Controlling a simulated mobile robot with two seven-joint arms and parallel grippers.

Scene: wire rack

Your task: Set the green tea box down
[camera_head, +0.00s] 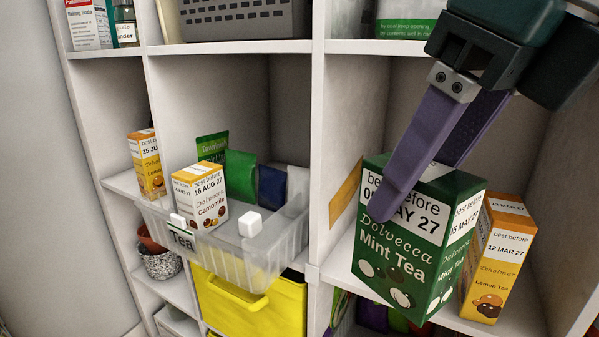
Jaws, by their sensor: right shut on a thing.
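The green Mint Tea box (400,262) is upright and slightly turned in the right-hand compartment of the shelf (342,258). Its front label reads best before MAY 27, with the day partly covered. My right gripper (412,188) comes from the upper right and is shut on the box, with one purple finger across its front face and the other behind it. The box covers part of the shelf's front edge. I cannot tell whether its base touches the shelf. My left gripper is not in view.
A yellow Lemon Tea box (491,262) stands close to the right of the green box. A clear bin (228,255) labelled Tea holds a Camomile box (201,197) and several packets. Another yellow box (146,163) stands left of it. A yellow bin (278,312) sits below.

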